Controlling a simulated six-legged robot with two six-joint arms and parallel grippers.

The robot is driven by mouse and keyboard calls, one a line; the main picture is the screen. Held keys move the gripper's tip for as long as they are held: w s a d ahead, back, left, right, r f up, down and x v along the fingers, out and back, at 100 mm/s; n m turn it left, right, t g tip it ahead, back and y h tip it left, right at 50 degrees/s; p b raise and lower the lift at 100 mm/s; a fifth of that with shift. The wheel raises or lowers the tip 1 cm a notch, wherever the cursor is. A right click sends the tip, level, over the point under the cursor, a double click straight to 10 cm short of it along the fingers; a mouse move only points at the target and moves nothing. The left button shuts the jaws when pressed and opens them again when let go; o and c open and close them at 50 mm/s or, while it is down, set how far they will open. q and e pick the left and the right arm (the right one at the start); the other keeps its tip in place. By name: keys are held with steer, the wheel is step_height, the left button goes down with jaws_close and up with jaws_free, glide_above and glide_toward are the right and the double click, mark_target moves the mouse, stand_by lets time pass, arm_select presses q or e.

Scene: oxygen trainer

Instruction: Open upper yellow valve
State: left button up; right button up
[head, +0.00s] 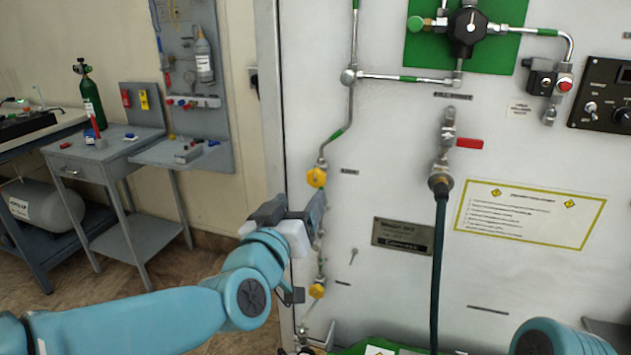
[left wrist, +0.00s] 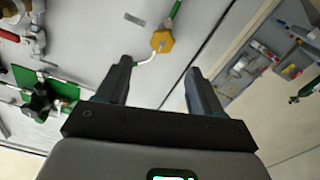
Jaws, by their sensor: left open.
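The upper yellow valve (head: 317,177) is a small yellow knob on a thin pipe near the white panel's left edge. It appears in the left wrist view as a yellow hexagonal knob (left wrist: 162,42), beyond the fingertips and towards the top of the picture. My left gripper (head: 292,212) is open and empty, just below and left of this valve in the head view. Its two dark fingers (left wrist: 159,70) stand apart in the left wrist view and do not touch the valve. A lower yellow valve (head: 317,290) sits further down. My right gripper is not in view.
A red-handled valve (head: 468,143) with a dark hose hangs right of the yellow valves. A black regulator (head: 467,28) on a green plate is above. A grey workbench (head: 95,155) stands at left, apart from the panel. The panel's left edge is close to my left gripper.

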mark_target(315, 181)
arm_select(q)
steer(key=x, duration=0.9)
steer(key=shift+w+f+p, duration=0.25)
steer(key=shift+f+p, duration=0.1)
steer(key=shift+s+r, duration=0.1)
steer(key=shift+s, duration=0.05)
steer(key=shift+w, duration=0.2)
steer(key=c, duration=1.1)
